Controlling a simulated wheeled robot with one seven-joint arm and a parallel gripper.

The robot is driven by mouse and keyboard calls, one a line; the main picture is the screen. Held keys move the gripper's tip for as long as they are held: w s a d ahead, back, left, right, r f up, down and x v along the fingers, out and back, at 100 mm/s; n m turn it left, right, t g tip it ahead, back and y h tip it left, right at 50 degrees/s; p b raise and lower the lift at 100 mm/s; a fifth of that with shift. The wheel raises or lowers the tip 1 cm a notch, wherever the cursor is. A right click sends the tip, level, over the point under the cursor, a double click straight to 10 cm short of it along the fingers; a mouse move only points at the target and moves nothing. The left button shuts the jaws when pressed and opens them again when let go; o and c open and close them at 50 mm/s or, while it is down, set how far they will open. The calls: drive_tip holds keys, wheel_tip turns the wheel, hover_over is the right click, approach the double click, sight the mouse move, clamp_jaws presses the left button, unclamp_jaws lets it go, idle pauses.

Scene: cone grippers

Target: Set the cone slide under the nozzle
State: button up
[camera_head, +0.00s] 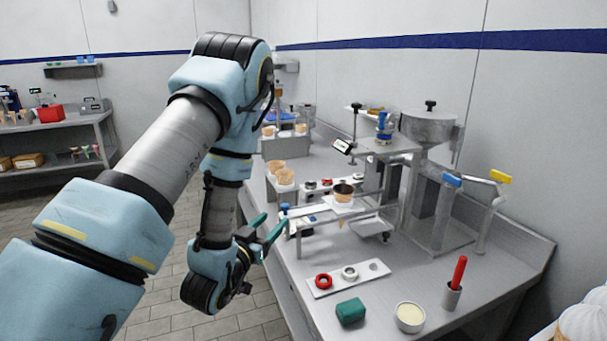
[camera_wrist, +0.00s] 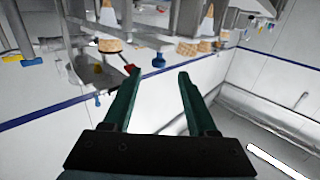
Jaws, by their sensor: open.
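The cone slide (camera_head: 322,208), a flat metal plate on a raised rail frame, carries one wafer cone (camera_head: 344,190) upright, its tip hanging below. A small blue knob (camera_head: 284,208) is at the frame's left end. The filling machine with its steel hopper (camera_head: 431,128) stands behind and right of the cone; I cannot make out the nozzle itself. My gripper (camera_head: 273,228) is open and empty, just left of the frame. In the wrist view its two green fingers (camera_wrist: 159,75) are apart, and a blue knob (camera_wrist: 158,61) shows beyond and between their tips, apart from them.
A white strip (camera_head: 347,279) with red and white rings lies in front of the frame. A green block (camera_head: 351,312), a cream-filled cup (camera_head: 409,317) and a red-handled tool (camera_head: 458,275) stand along the near table. A cone holder (camera_head: 283,185) is behind the gripper.

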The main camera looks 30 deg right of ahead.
sight(283, 208)
drive_tip(key=shift+s+r, duration=0.1)
drive_tip(key=shift+r, duration=0.05)
drive_tip(key=b+x, duration=0.1)
drive_tip(key=b, duration=0.3)
drive_tip(key=b+x, duration=0.1)
drive_tip(key=b, duration=0.3)
drive_tip(key=shift+d+f, duration=0.15)
drive_tip(key=shift+f, duration=0.15)
drive_tip(key=b, duration=0.4)
drive_tip(key=shift+w+d+r, duration=0.1)
drive_tip(key=shift+w+d, duration=0.05)
drive_tip(key=shift+w, duration=0.1)
drive_tip(key=p+x, duration=0.1)
drive_tip(key=x, duration=0.1)
drive_tip(key=p+x, duration=0.1)
drive_tip(key=x, duration=0.1)
drive_tip(key=p+x, duration=0.1)
drive_tip(key=x, duration=0.1)
drive_tip(key=shift+w+d+r, duration=0.25)
drive_tip(key=shift+d+r, duration=0.05)
drive_tip(key=shift+d, duration=0.05)
drive_tip(key=shift+w+d+f, duration=0.1)
drive_tip(key=shift+w+d, duration=0.3)
drive_tip(key=shift+d, duration=0.05)
drive_tip(key=shift+c, duration=0.3)
clamp_jaws()
